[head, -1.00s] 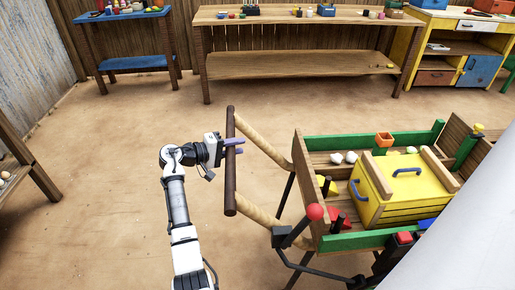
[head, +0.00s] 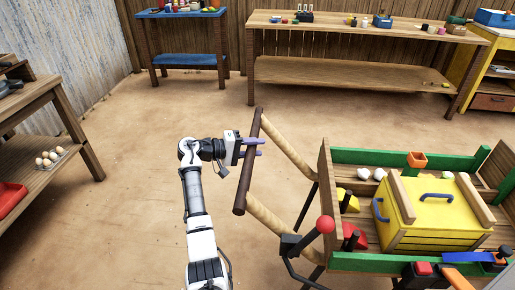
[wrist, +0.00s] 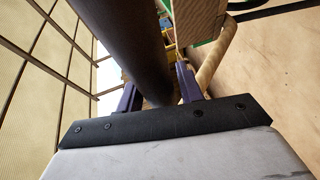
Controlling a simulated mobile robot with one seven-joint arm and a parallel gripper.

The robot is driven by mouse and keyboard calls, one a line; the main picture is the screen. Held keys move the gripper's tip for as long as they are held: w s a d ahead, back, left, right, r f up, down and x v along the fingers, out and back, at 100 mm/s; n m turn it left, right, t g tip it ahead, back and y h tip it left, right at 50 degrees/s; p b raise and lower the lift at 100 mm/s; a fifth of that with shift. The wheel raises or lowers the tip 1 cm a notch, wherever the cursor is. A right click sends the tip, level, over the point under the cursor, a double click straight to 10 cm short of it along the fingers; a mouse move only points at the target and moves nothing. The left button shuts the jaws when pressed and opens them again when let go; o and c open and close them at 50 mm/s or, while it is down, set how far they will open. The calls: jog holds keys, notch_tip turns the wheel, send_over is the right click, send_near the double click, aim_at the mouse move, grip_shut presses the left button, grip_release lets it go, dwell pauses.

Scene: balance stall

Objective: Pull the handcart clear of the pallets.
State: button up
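The handcart (head: 352,264) stands at the right of the head view, a wooden tray with green side rails and two pale shafts. Its dark crossbar handle (head: 242,197) is at the left end of the cart. My gripper (head: 262,147) is at the bar's middle, with its purple fingers on either side of it. In the wrist view the dark bar (wrist: 125,45) runs between the two fingers (wrist: 158,88), close to both; it looks gripped. I see no pallets in either view. The cart's right end is cut off by the frame.
The cart carries a yellow crate (head: 425,228). A red-knobbed lever (head: 325,225) stands at its near left. A shelf with eggs (head: 40,172) is at left. A long workbench (head: 360,72) and blue table (head: 185,60) stand at the back. Bare floor lies between.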

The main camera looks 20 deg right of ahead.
jog(key=shift+o, duration=1.2)
jog(key=b+v, duration=0.2)
jog(key=v, duration=1.1)
jog(key=shift+a, duration=0.35)
jog(key=shift+r, duration=0.1)
